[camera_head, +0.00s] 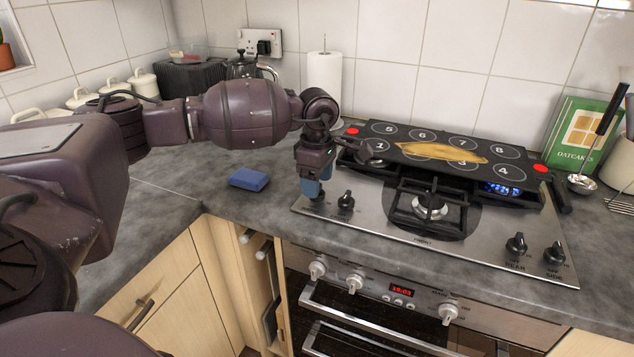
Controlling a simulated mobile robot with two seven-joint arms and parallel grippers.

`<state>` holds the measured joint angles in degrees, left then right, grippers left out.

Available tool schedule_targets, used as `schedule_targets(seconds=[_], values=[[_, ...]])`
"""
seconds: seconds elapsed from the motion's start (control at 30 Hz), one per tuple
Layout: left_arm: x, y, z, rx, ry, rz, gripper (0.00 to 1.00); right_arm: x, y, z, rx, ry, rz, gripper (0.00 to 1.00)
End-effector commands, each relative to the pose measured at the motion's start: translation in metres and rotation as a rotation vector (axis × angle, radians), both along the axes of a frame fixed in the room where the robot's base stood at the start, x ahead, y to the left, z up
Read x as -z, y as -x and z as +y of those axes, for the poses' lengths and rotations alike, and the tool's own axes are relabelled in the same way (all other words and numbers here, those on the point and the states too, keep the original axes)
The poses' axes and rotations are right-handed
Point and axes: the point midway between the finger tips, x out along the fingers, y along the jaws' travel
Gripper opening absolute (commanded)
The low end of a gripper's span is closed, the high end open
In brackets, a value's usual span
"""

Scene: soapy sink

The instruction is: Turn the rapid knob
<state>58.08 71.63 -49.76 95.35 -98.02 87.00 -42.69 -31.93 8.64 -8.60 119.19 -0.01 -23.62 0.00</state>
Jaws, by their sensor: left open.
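The steel gas hob (390,228) has black knobs along its front. Two are at the left: a leftmost knob (317,197), mostly hidden by my gripper, and a second knob (346,200). Two more are at the right, an inner one (516,244) and an outer one (555,252). The knob labels are too small to tell which is the rapid one. My left gripper (311,186) points down with blue fingers, open, at the leftmost knob. Whether it touches the knob cannot be told. My right gripper is not in view.
A black numbered griddle (400,133) with a golden flat food (440,152) covers the hob's rear. A blue sponge (249,179) lies on the counter to the left. Paper towel (324,80) and a kettle (248,66) stand behind my arm. Oven knobs (355,281) are below.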

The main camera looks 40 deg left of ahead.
Motion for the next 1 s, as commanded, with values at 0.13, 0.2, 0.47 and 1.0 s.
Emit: schedule_targets(seconds=[0.13,0.2,0.47,1.0], values=[[-0.027,-0.001,0.001,-0.001,-0.001,-0.007,0.64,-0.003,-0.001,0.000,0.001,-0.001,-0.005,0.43],[-0.041,-0.001,0.000,0.000,0.000,-0.008,0.64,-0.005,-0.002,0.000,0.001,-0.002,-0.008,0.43],[-0.082,0.000,0.000,0.000,0.000,-0.005,0.64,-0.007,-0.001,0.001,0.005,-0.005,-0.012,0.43],[-0.099,0.000,0.000,0.000,0.001,-0.002,0.64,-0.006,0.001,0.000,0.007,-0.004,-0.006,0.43]])
